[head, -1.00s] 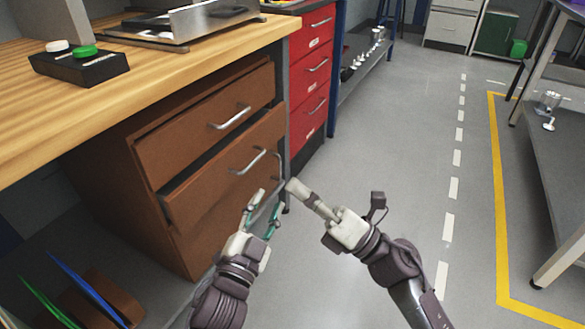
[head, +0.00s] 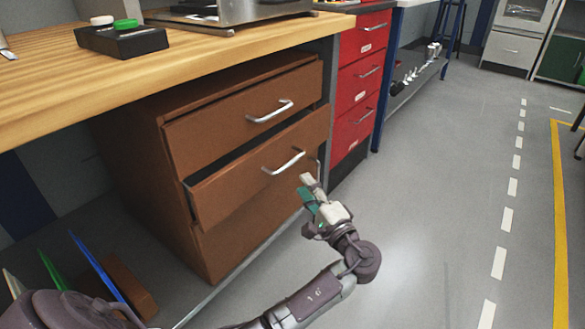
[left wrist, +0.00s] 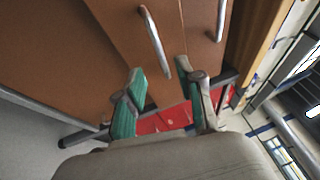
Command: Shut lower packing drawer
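The lower drawer (head: 245,183) of the brown wooden cabinet is partly pulled out, with a dark gap above its front. Its silver bar handle (head: 284,162) is on the front. My left gripper (head: 307,187) is just below and right of that handle, its fingers towards the cabinet. In the left wrist view its teal-padded fingers (left wrist: 160,68) are apart and empty, and the lower handle (left wrist: 155,42) shows just beyond the fingertips. I cannot tell whether a fingertip touches the drawer. My right gripper is out of view.
The upper drawer (head: 225,122) sits above, under the wooden worktop (head: 60,85). A red drawer unit (head: 355,75) stands to the right behind. Coloured upright sheets (head: 95,265) stand at lower left. The grey floor (head: 440,200) to the right is clear.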

